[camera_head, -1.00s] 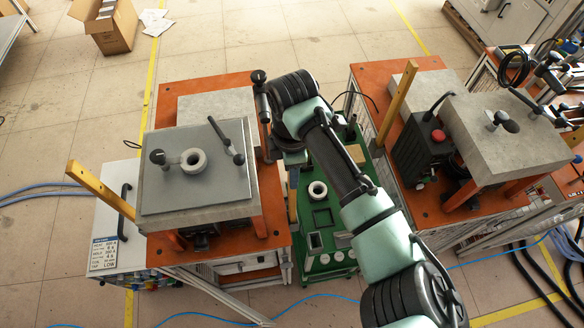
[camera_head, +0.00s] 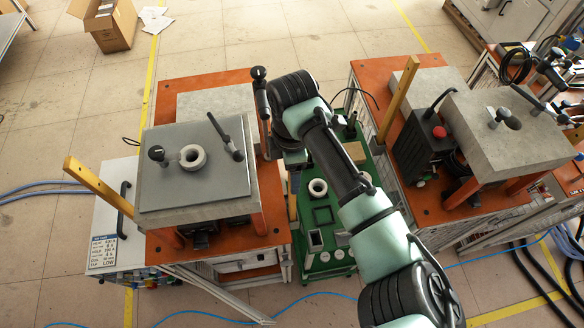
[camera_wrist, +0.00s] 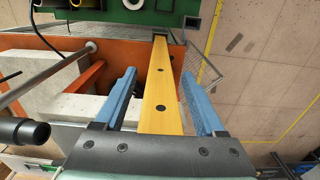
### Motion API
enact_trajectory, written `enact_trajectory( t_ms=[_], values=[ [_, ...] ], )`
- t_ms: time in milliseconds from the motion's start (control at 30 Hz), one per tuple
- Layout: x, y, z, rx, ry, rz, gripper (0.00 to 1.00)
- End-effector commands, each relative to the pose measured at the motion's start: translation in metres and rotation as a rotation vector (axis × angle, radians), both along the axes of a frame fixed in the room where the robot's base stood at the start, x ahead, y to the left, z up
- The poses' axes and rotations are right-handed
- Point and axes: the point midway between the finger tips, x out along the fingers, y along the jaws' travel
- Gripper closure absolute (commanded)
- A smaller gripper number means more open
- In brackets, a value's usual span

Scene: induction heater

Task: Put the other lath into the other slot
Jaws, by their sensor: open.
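My gripper (camera_wrist: 158,85) is open in the wrist view, with its two blue fingers on either side of a yellow lath (camera_wrist: 158,105) that has dark holes. Gaps show between the lath and both fingers. In the head view, a yellow lath (camera_head: 95,187) slants up at the left side of the left machine. Another lath (camera_head: 396,100) stands tilted at the right machine. My arm hides most of the gripper there, and I cannot tell which lath is between the fingers.
A grey plate (camera_head: 190,190) with a ring and handles lies on the left machine. The green cart (camera_head: 325,262) stands between both machines and holds small parts. A concrete block (camera_head: 510,150) tops the right machine. A thin metal rod (camera_wrist: 45,78) shows left of the gripper.

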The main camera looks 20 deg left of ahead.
Motion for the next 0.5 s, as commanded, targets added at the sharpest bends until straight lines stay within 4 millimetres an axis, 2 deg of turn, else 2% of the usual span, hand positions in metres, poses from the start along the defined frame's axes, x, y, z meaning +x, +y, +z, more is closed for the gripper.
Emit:
enact_trajectory(
  t_ms=[133, 233, 367, 500],
  values=[
    [0.000, 0.000, 0.003, 0.001, -0.001, 0.001, 0.28],
    [0.001, 0.000, 0.012, 0.001, -0.003, 0.001, 0.28],
    [0.001, 0.001, 0.037, 0.002, -0.005, 0.001, 0.28],
    [0.001, 0.001, 0.069, 0.002, -0.006, 0.002, 0.28]
  ],
)
